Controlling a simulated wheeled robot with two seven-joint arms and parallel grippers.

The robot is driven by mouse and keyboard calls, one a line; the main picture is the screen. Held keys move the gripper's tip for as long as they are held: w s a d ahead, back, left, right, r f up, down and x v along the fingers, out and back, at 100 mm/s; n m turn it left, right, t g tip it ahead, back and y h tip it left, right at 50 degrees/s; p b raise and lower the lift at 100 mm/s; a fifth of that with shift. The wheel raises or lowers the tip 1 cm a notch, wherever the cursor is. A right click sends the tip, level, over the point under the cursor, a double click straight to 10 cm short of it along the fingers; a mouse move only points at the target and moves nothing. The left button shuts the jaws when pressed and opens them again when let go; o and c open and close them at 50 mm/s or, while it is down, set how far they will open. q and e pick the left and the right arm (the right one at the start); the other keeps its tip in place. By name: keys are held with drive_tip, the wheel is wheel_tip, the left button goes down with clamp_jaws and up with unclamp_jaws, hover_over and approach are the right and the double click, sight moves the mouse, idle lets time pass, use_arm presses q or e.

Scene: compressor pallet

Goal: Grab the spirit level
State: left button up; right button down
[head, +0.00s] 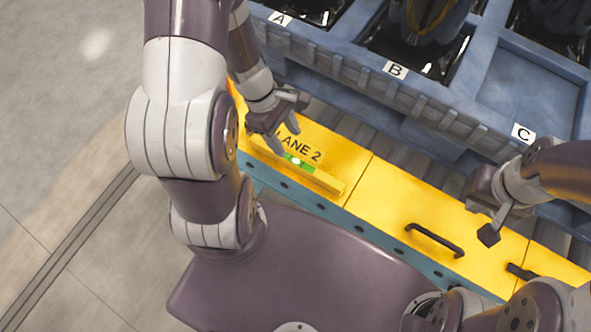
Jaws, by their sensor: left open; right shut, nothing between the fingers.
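The spirit level (325,181) is a yellow bar with a bright green vial section. It lies on the yellow panel below the LANE 2 lettering. My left gripper (284,142) is open at the level's left half, just left of the green vial. Its fingers hide part of that end, and I cannot tell whether they touch the bar. My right gripper (490,232) is shut and empty, over the yellow panel well to the right of the level.
The yellow panel (390,204) has black handles, one (434,240) near my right gripper. Behind it stands a blue pallet (440,112) with bays marked A, B and C; A and B hold dark parts. Grey floor (60,150) is clear at left.

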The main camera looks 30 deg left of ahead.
sight(296, 162)
use_arm(q)
drive_tip(key=b+x, duration=0.2)
drive_tip(key=x, duration=0.2)
drive_tip(key=b+x, duration=0.3)
drive_tip(key=x, duration=0.2)
drive_tip(key=shift+s+a+f, duration=0.15)
drive_tip(key=shift+f, duration=0.15)
drive_tip(key=shift+r, duration=0.15)
clamp_jaws()
